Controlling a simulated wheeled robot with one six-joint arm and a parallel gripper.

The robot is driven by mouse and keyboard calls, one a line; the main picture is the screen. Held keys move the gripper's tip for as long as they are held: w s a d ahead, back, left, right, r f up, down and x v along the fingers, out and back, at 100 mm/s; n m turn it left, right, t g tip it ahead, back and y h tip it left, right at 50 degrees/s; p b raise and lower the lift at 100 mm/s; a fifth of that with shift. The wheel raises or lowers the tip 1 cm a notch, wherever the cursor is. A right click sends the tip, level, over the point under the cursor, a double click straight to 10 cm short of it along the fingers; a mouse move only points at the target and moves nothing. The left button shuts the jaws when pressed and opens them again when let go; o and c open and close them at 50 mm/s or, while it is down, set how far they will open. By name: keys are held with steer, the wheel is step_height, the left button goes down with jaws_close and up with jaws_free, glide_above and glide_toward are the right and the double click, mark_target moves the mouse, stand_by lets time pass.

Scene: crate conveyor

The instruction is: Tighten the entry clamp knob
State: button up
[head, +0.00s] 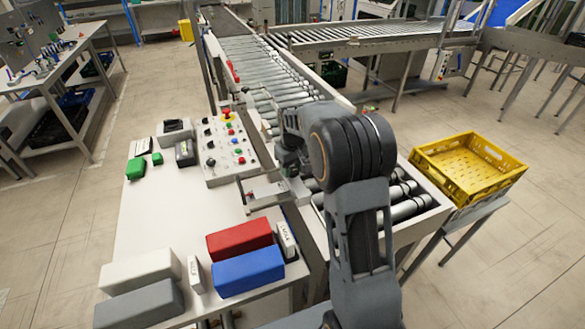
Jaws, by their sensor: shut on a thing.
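My gripper (290,178) points down at the near end of the roller conveyor, at its left side rail. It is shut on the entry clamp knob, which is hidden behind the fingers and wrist. A grey metal clamp bracket (267,200) sits on the rail just below and left of the gripper. How far the knob is turned cannot be seen.
A control panel (222,150) with buttons and a red emergency stop stands left of the conveyor (265,80). Red (239,238), blue (248,271), white (140,268) and grey (140,305) blocks lie on the white table (150,220). A yellow crate (447,150) stands right.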

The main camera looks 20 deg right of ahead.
mark_target(293, 170)
steer(key=o, duration=0.9)
steer(key=shift+r, duration=0.1)
step_height(293, 170, up, 14)
steer(key=shift+f+b, duration=0.15)
steer(key=shift+b, duration=0.3)
